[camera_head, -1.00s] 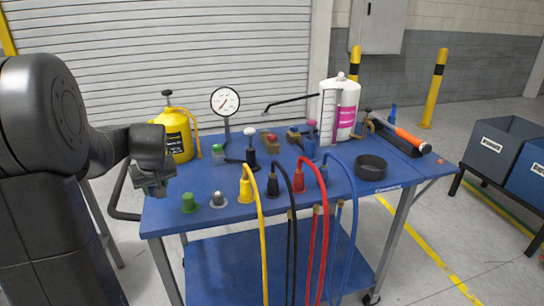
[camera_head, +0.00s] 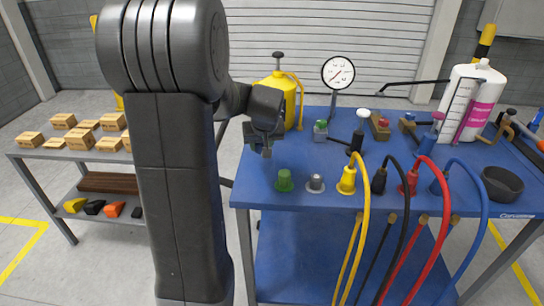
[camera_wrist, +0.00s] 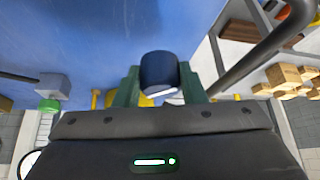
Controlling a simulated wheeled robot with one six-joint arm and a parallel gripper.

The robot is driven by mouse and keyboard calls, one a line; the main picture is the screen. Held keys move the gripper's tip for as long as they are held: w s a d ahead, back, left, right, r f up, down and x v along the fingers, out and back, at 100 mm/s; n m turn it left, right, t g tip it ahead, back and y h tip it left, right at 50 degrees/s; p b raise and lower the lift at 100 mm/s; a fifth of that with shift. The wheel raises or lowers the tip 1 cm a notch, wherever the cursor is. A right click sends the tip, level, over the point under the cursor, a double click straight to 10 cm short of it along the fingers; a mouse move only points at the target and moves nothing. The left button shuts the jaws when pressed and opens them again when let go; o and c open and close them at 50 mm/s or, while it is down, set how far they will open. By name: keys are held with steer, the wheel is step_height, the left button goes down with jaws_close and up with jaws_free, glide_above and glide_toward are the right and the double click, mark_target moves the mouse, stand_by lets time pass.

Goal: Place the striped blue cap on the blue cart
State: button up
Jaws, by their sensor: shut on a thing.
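The blue cart (camera_head: 292,156) stands right of my arm in the head view. Its blue top fills much of the upper left of the wrist view (camera_wrist: 85,30). My gripper (camera_head: 266,150) is near the cart's left edge, and its height over the top is hard to judge. In the wrist view, my gripper (camera_wrist: 159,88) is shut on a dark blue cap (camera_wrist: 158,68) with a pale band at its lower edge. The cap sits between the two green fingers. In the head view, the cap is too small to make out.
A yellow canister (camera_head: 277,96) and a gauge (camera_head: 338,73) stand behind. A shelf with cardboard boxes (camera_head: 108,144) is at left. The cart's left part is fairly clear.

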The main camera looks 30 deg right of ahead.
mark_target(261, 164)
steer(key=shift+f, duration=2.8)
steer(key=shift+f, duration=0.25)
steer(key=o, duration=1.1)
steer(key=shift+r, duration=0.1)
steer(key=shift+s+r, duration=0.15)
steer(key=shift+r, duration=0.35)
steer(key=v, duration=1.1)
steer(key=shift+s+a+r, duration=0.1)
